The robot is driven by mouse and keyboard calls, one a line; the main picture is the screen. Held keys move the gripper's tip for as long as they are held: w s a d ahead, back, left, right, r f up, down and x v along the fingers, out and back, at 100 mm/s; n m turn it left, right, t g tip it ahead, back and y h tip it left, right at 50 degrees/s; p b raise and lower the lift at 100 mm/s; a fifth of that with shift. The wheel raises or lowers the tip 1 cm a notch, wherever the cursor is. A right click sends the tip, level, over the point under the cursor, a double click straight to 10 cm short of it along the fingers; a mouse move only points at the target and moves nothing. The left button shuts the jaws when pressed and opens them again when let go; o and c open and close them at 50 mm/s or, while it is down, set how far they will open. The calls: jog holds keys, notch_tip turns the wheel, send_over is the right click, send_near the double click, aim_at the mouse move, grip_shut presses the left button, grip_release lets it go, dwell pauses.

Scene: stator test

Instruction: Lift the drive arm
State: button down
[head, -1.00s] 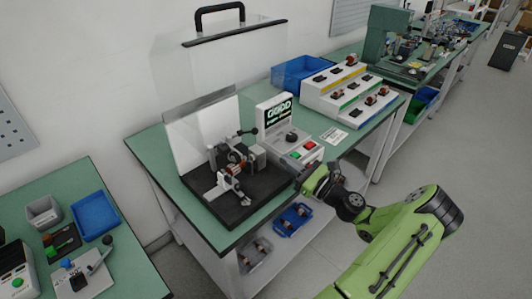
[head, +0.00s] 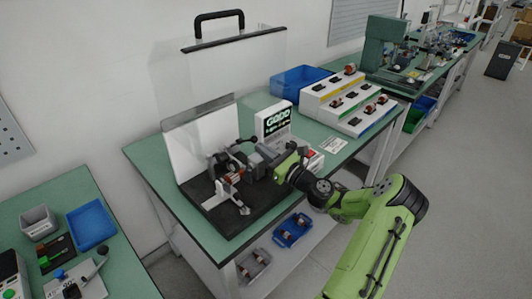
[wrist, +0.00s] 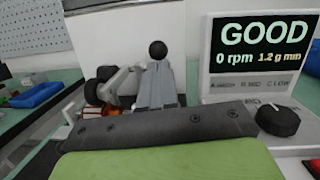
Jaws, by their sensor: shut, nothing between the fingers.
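The drive arm is a lever with a black ball knob (head: 254,140), on the small test stand on the front bench. In the wrist view its ball knob (wrist: 158,49) shows just above and beyond my fingertips. A copper-wound part (head: 232,177) sits in the stand, beside a light grey bracket. My gripper (head: 256,156) is at the right side of the stand, close to the drive arm. In the wrist view its grey fingers (wrist: 156,84) are together and empty, and they hide part of the lever. I cannot tell whether they touch it.
A display box (wrist: 262,45) reading GOOD and 0 rpm stands right of my gripper, with a black dial (wrist: 278,119) below. A clear guard with a black handle (head: 219,17) is raised above the stand. A blue bin (head: 300,79) and stepped rack (head: 347,98) stand behind.

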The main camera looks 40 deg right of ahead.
aim_at(257, 139)
jog(key=r+g+p, duration=0.1)
jog(key=r+p, duration=0.1)
jog(key=p, duration=0.4)
jog(key=shift+w+r, duration=0.2)
jog(key=g+p, duration=0.1)
jog(key=p, duration=0.1)
jog(key=r+p, duration=0.1)
jog(key=p, duration=0.2)
jog(key=shift+w+r+g, duration=0.3)
jog(key=shift+g, duration=0.1)
jog(key=shift+w+r+p, duration=0.25)
jog(key=shift+p, duration=0.9)
jog(key=shift+w+r+p, duration=0.6)
jog(key=shift+w+p, duration=0.1)
jog(key=shift+p, duration=0.35)
